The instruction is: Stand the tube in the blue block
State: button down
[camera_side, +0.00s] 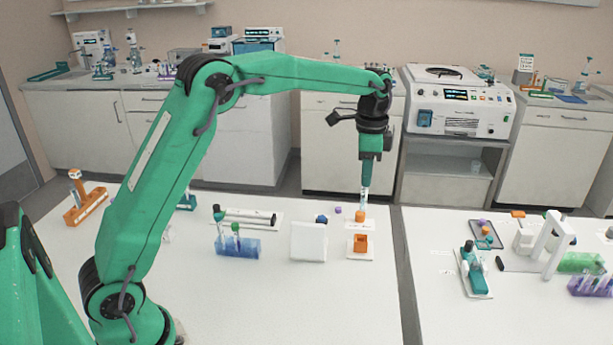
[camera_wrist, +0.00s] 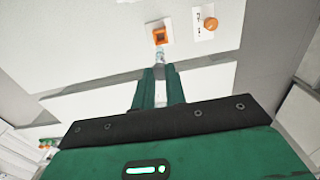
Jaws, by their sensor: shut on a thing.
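My gripper (camera_side: 367,186) points down and is shut on a slim clear tube (camera_side: 364,202). In the wrist view, the tube (camera_wrist: 160,65) extends from between the fingers (camera_wrist: 160,88). In the side view its lower end is close above a round orange piece (camera_side: 361,216); contact cannot be told. A square orange block (camera_side: 360,244) with a dark opening sits nearer the side camera; the wrist view shows it (camera_wrist: 160,36) beyond the tube's end. A translucent blue rack (camera_side: 238,247) with tubes stands left.
A white block (camera_side: 308,242) stands between the blue rack and the orange block. A tray with a dark rod (camera_side: 247,217) lies behind the rack. A small purple piece (camera_side: 338,210) is left of the tube. The bench front (camera_side: 300,300) is clear.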

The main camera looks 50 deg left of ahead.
jog(key=shift+s+a, duration=3.85)
jog(key=shift+s, duration=1.75)
jog(key=shift+s+a, duration=3.8)
jog(key=shift+s, duration=1.75)
notch_tip(320, 180, down, 6)
jog(key=shift+f, duration=0.25)
jog(key=shift+f, duration=1.05)
